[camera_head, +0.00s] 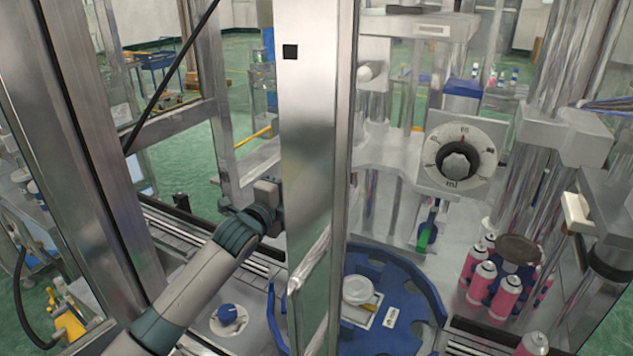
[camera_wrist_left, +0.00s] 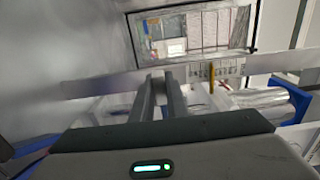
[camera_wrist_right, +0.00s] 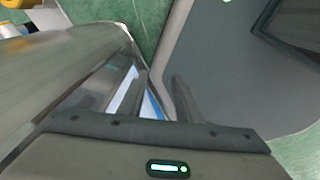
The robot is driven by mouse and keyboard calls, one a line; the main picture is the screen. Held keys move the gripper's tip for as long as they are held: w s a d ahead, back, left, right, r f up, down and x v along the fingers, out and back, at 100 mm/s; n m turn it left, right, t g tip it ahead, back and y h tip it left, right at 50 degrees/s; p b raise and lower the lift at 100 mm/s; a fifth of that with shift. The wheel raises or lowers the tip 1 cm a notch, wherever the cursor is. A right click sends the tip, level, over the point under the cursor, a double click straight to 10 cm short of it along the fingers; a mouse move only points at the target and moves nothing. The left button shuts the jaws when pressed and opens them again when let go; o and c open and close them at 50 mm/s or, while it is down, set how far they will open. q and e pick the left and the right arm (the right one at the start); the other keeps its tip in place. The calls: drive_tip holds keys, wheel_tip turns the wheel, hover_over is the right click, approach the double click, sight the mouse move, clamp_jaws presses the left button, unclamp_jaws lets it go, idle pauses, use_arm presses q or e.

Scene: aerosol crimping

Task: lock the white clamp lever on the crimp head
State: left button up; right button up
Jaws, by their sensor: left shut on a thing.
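My left arm reaches in from the left in the head view, and its hand passes behind a broad metal post (camera_head: 312,120). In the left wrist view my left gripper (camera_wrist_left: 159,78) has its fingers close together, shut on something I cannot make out. My right gripper (camera_wrist_right: 160,78) shows only in the right wrist view, its fingers apart with nothing seen between them. A white lever-like part (camera_head: 578,212) sits on the machine at the right in the head view, and a white knob (camera_head: 369,71) sits right of the post. I cannot tell which is the clamp lever.
A dial (camera_head: 460,158) faces forward on the machine. A blue round carrier (camera_head: 430,295) lies below it, with pink cans (camera_head: 505,295) at its right. A blue-topped knob (camera_head: 228,314) stands near my left arm. Metal frame posts limit room around that arm.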

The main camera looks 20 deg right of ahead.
use_arm(q)
drive_tip(key=shift+s, duration=0.15)
drive_tip(key=shift+s+a+f+p, duration=0.1)
drive_tip(key=shift+s+a+p, duration=0.15)
drive_tip(key=shift+s+p, duration=0.3)
drive_tip(key=shift+s+a+p, duration=0.25)
drive_tip(key=shift+s+p, duration=0.15)
drive_tip(key=shift+s, duration=0.2)
drive_tip(key=shift+s+a+p, duration=0.15)
drive_tip(key=shift+s+p, duration=0.25)
drive_tip(key=shift+s, duration=0.3)
drive_tip(key=shift+s+a+p, duration=0.1)
drive_tip(key=shift+s+p, duration=0.3)
drive_tip(key=shift+s, duration=0.25)
